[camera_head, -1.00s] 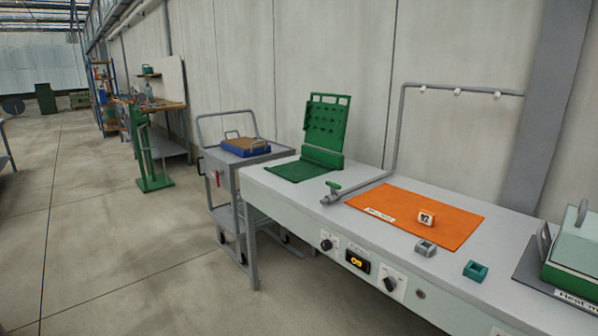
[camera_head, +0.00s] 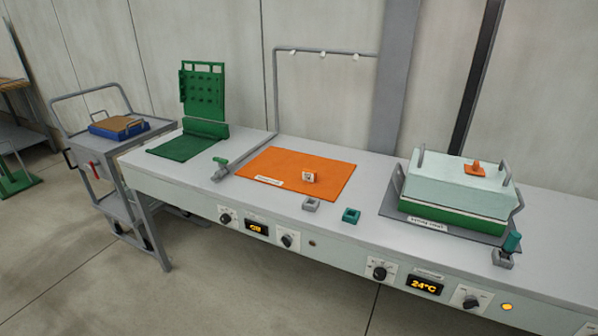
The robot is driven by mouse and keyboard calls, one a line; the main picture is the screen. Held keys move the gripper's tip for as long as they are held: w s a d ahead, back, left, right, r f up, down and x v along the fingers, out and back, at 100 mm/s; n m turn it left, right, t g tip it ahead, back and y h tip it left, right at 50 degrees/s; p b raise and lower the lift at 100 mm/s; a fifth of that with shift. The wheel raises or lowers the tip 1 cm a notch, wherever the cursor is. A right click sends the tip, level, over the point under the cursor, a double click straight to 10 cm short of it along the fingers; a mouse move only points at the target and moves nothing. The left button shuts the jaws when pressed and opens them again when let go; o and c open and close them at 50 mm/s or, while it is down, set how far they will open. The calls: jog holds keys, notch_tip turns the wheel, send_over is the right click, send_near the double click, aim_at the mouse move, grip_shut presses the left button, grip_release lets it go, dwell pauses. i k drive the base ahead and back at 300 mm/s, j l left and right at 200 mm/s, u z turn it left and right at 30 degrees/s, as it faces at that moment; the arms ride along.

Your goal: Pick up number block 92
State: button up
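A small white number block (camera_head: 309,176) with an orange edge stands on the orange mat (camera_head: 290,166), near the mat's front right part. Its dark digits are too small to read with certainty now; in the earlier frame they look like 92 or 97. The mat lies on the long grey bench (camera_head: 360,212) and has a white label at its front edge. My gripper is not in view.
A grey square holder (camera_head: 311,204) and a teal one (camera_head: 351,215) sit in front of the mat. A green pegboard stand (camera_head: 203,95) is at left, a lidded box (camera_head: 455,185) at right. A grey pipe frame (camera_head: 276,90) rises behind. A cart (camera_head: 110,150) stands left of the bench.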

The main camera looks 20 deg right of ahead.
aim_at(308, 174)
jog(key=i+l, duration=0.2)
jog(key=i, duration=0.25)
jog(key=i+l+u, duration=0.1)
jog(key=i, duration=0.35)
jog(key=i+l, duration=0.3)
jog(key=i, duration=0.15)
